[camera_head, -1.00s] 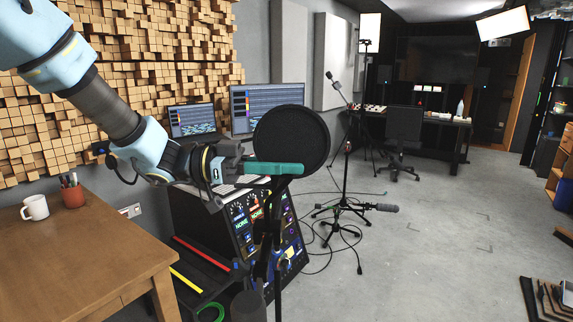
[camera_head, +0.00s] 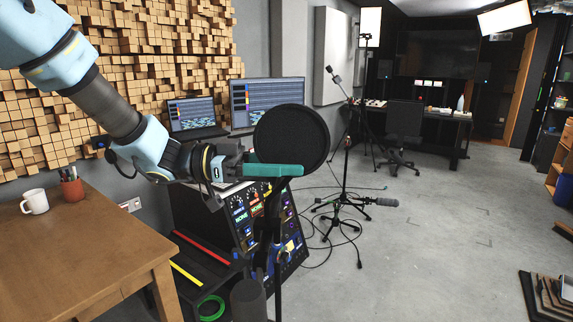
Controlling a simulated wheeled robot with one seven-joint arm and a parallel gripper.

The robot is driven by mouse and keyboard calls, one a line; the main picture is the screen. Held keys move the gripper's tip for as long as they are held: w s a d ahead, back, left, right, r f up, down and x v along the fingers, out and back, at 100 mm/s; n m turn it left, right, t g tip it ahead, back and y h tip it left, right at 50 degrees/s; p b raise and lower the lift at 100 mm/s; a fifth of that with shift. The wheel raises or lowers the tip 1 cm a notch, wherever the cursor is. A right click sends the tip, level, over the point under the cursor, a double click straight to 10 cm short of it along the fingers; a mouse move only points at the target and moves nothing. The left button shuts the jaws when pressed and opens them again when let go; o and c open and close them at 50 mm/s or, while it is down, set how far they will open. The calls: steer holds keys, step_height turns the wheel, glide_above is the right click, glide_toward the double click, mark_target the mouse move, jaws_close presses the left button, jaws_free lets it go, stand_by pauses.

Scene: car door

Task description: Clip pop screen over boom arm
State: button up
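The pop screen (camera_head: 291,137) is a round black disc, upright, with a dark stem below it. My gripper (camera_head: 272,171) reaches in from the left; its teal finger lies across the lower part of the disc. It appears shut on the pop screen's stem, but the grip itself is hidden behind the finger. A microphone stand (camera_head: 347,165) on a tripod base stands on the floor beyond, right of the disc. Its boom arm (camera_head: 346,90) slants upward to the left, apart from the pop screen. I cannot tell where the dark stem ends below.
A wooden table (camera_head: 85,245) with a mug (camera_head: 35,201) and a pen pot (camera_head: 72,191) is at left. Cables (camera_head: 318,262) lie around the stand. A desk chair (camera_head: 404,126) is farther back. The floor at right is mostly clear.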

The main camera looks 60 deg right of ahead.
steer(key=shift+o, duration=0.2)
steer(key=shift+w+a+f, duration=0.1)
steer(key=shift+w+a, duration=0.15)
steer(key=shift+w, duration=0.25)
steer(key=b+v, duration=0.3)
steer(key=v, duration=0.6)
steer(key=shift+w+a, duration=0.25)
steer(key=shift+w, duration=0.05)
